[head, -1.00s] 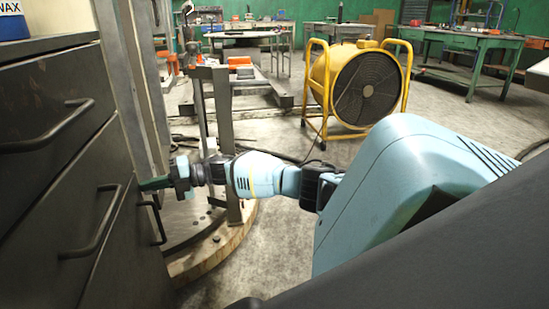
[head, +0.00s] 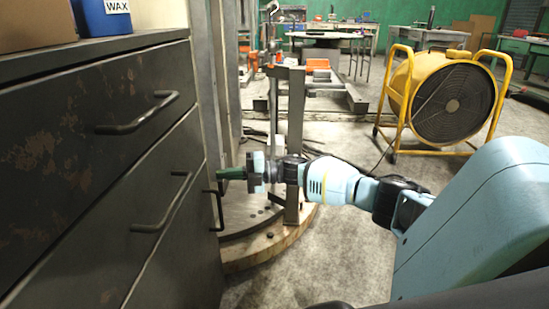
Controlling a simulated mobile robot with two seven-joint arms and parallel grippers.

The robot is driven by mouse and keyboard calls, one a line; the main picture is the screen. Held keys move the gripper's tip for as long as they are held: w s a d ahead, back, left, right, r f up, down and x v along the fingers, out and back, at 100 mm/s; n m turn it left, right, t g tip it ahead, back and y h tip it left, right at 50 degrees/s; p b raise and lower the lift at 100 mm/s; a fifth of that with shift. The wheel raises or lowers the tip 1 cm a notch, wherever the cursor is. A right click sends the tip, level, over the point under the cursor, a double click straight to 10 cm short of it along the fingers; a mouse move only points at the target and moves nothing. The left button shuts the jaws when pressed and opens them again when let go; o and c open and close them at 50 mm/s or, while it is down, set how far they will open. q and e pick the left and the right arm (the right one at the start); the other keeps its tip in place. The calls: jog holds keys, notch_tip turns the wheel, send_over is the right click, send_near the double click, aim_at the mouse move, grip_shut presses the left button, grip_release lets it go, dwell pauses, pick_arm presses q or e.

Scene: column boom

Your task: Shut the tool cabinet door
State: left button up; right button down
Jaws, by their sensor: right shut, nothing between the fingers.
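The dark grey metal cabinet (head: 60,150) fills the left of the head view. Its far front panel (head: 185,245), which looks like the door, has a dark upright bar handle (head: 215,208) near its far edge. I cannot tell if this panel stands slightly open or is flush. My right gripper (head: 230,173) reaches in from the right, its green fingers shut and empty, pointing left at the panel just above the handle. The tips are at or very near the panel; contact is unclear. My left gripper is not in view.
Nearer cabinet fronts have bar handles (head: 140,113). A blue wax container (head: 105,18) and a cardboard box (head: 35,22) stand on top. A metal machine frame on a round base (head: 265,245) stands behind my gripper. A yellow fan (head: 450,100) stands right; concrete floor lies clear in front.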

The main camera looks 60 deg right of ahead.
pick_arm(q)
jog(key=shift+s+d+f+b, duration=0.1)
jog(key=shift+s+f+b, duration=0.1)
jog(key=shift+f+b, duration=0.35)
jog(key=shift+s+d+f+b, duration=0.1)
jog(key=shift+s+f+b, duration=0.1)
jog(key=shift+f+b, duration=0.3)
pick_arm(e)
jog(key=s+d, duration=0.5)
jog(key=d, duration=0.5)
jog(key=shift+s+f, duration=0.15)
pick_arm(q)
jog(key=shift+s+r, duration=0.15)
